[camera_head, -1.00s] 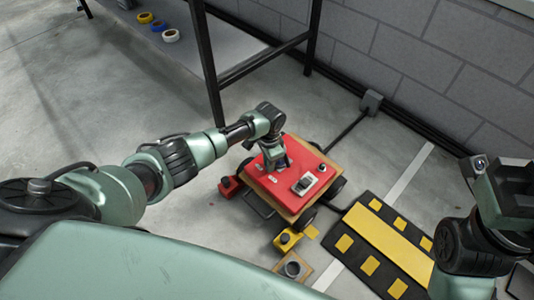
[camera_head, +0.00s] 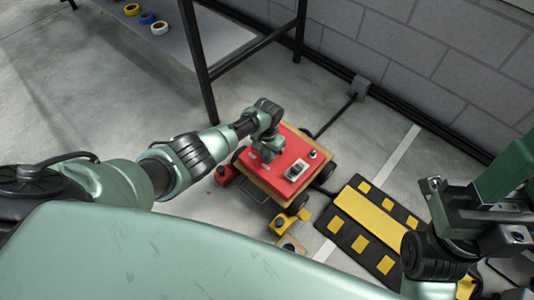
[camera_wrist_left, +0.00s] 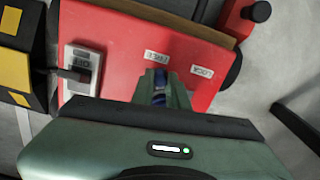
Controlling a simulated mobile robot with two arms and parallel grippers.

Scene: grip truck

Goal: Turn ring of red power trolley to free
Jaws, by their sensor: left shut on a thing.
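The red power trolley (camera_head: 285,185) stands on the floor at the middle, with a red top on a wooden deck. My left gripper (camera_head: 268,152) reaches down onto its top and is shut on the ring, which the fingers mostly hide. In the left wrist view a small blue part shows between the fingertips (camera_wrist_left: 158,82). The FREE label (camera_wrist_left: 157,57) is just beyond the fingertips, and the LOCK label (camera_wrist_left: 202,72) is to their right. My right gripper (camera_head: 440,205) is raised at the right, away from the trolley; its jaws do not show clearly.
A switch marked OFF (camera_wrist_left: 82,72) is on the red top, left of the fingers. A black and yellow ramp (camera_head: 368,222) lies right of the trolley. A shelf with tape rolls (camera_head: 160,28) stands behind left. A block wall (camera_head: 420,60) closes the back.

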